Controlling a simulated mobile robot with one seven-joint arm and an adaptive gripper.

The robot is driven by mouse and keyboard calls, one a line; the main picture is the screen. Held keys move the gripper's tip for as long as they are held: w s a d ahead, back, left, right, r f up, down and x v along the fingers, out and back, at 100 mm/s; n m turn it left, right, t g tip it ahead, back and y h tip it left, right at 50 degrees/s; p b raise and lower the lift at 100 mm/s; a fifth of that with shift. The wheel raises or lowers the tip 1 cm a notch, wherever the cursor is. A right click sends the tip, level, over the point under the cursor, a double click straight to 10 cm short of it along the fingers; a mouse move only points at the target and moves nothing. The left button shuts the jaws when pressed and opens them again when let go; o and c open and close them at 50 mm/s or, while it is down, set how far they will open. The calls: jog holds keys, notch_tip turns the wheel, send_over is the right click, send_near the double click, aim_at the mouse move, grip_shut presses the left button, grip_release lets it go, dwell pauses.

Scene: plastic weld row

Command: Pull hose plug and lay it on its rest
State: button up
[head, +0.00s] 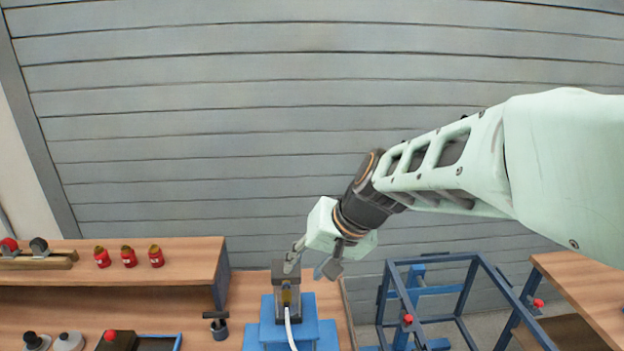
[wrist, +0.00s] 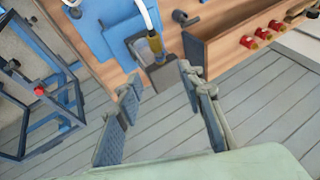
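The hose plug (head: 286,297) has a yellowish body and sits at a grey block (head: 292,276) on a blue stepped stand (head: 266,330). A white hose (head: 290,328) runs from it toward the front. In the wrist view the plug (wrist: 155,43) shows at the grey block (wrist: 163,76), with the white hose (wrist: 147,14) curving away. My gripper (head: 310,268) is just above and right of the block. In the wrist view my gripper (wrist: 158,82) has its fingers wide apart with nothing between them. I cannot tell which thing is the plug's rest.
A wooden shelf (head: 110,262) with several red pots (head: 128,256) stands at the left. A dark cup-like fitting (head: 219,328) is left of the stand. A blue metal frame (head: 455,300) and another wooden bench (head: 590,290) are at the right. A slatted grey wall is behind.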

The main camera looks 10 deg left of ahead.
aim_at(288, 288)
jog(key=b+x, duration=0.3)
jog(key=x, duration=0.7)
jog(key=shift+f+b, duration=0.1)
jog(key=shift+b, duration=0.2)
grip_shut()
